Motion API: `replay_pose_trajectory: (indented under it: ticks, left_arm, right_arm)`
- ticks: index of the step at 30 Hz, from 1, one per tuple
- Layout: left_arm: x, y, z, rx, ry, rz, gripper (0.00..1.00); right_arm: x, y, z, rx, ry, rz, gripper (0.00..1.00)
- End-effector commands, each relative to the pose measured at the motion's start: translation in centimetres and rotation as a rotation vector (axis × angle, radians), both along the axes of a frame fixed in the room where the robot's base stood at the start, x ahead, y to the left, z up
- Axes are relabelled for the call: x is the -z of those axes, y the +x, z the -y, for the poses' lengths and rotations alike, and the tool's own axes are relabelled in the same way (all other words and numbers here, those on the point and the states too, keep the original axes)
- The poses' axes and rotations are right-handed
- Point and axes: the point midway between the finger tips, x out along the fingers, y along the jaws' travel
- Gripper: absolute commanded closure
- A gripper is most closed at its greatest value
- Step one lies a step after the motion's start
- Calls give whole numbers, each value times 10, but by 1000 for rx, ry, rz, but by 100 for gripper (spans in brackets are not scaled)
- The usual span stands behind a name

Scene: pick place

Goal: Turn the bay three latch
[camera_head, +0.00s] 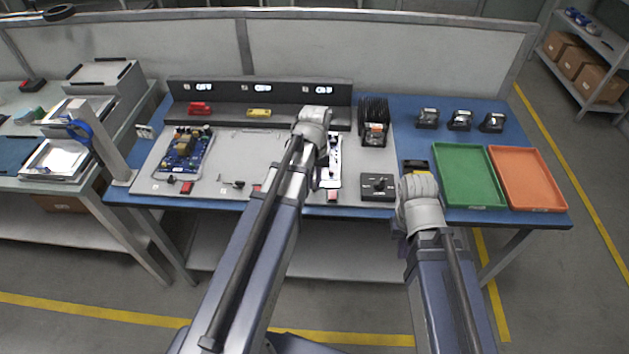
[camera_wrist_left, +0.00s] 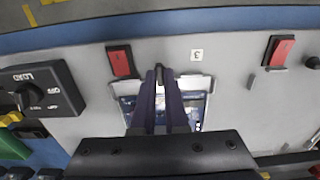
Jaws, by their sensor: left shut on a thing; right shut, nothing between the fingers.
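My left gripper (camera_wrist_left: 160,80) is shut on the bay three latch (camera_wrist_left: 166,73), a small dark piece at the edge of the bay. The fingers hide most of the latch, so its angle cannot be told. A white-framed board (camera_wrist_left: 194,107) lies behind the fingers; it also shows in the head view (camera_head: 334,163). The label "3" (camera_wrist_left: 196,55) is beside the latch. In the head view my left gripper (camera_head: 317,178) is low over this bay, partly hidden by its wrist. My right gripper (camera_head: 399,247) is shut and empty by the table's front edge, mostly hidden by its arm.
Red switches (camera_wrist_left: 122,62) (camera_wrist_left: 281,50) flank the latch. A dark LOAD knob box (camera_head: 378,187) is to the right. A green tray (camera_head: 468,205) and an orange tray (camera_head: 528,206) are empty. A blue circuit board (camera_head: 185,150) lies at left.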

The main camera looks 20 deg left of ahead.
Motion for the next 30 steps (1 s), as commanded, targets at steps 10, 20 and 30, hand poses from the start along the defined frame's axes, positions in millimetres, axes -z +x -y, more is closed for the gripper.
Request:
replay_pose_trajectory:
  ticks: [10, 20, 30]
  left_arm:
    - [0, 0, 0, -182, 0, 0, 100]
    - [0, 0, 0, -493, 0, 0, 100]
    - [0, 0, 0, -816, 0, 0, 100]
  right_arm:
    - [0, 0, 0, 0, 0, 0, 100]
    - [0, 0, 0, 0, 0, 0, 100]
    - [0, 0, 0, 0, 0, 0, 100]
